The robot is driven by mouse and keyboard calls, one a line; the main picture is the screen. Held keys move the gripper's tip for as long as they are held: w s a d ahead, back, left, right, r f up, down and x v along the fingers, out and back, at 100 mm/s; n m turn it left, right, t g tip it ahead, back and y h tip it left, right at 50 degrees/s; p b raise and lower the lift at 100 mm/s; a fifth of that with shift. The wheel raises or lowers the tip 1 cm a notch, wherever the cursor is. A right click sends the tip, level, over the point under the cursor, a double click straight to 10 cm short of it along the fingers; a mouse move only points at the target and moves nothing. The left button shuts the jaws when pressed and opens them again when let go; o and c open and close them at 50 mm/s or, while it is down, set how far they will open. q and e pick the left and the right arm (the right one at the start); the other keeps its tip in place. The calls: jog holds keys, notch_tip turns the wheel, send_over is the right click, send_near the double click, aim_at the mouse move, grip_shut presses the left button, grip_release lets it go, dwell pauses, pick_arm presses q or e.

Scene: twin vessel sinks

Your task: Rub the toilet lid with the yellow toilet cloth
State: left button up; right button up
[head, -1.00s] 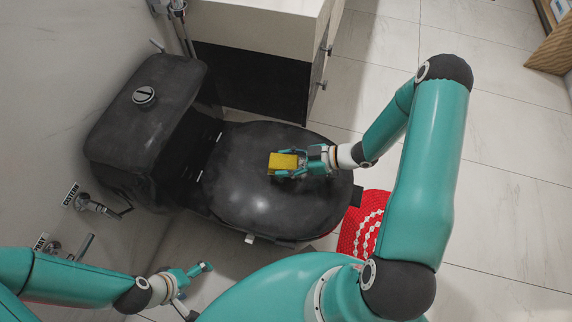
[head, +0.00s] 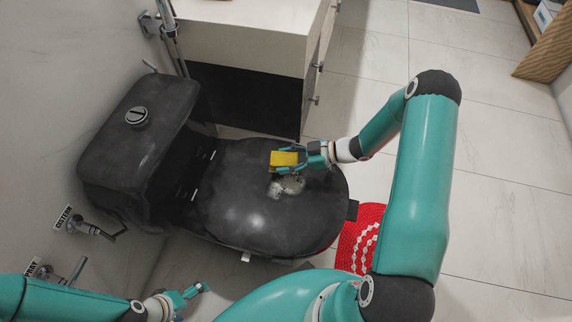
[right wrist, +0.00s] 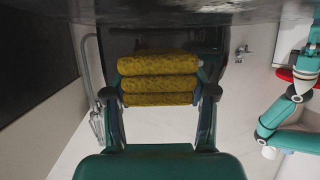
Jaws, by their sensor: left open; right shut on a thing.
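The black toilet lid (head: 235,214) is closed on the toilet in the head view. A pale grey mottled patch shows on it just below the cloth. My right gripper (head: 298,158) is above the lid, shut on the folded yellow cloth (head: 284,160). In the right wrist view the cloth (right wrist: 158,78) sits in layers between the fingers, with the dark lid (right wrist: 205,10) along the top edge. I cannot tell for sure whether the cloth touches the lid. My left gripper (head: 194,296) is open and empty, low in the head view, apart from the toilet.
The black cistern (head: 132,150) stands left of the lid. A white-topped cabinet (head: 245,35) stands close behind. Wall taps (head: 85,226) are at the left. A red mat (head: 358,235) lies right of the toilet.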

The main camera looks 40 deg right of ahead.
aim_at(287, 157)
jog(key=shift+w+d, duration=0.2)
jog(key=shift+r+p, duration=2.35)
jog(key=shift+r, duration=0.7)
jog(key=shift+r+p, duration=1.3)
jog(key=shift+r, duration=0.25)
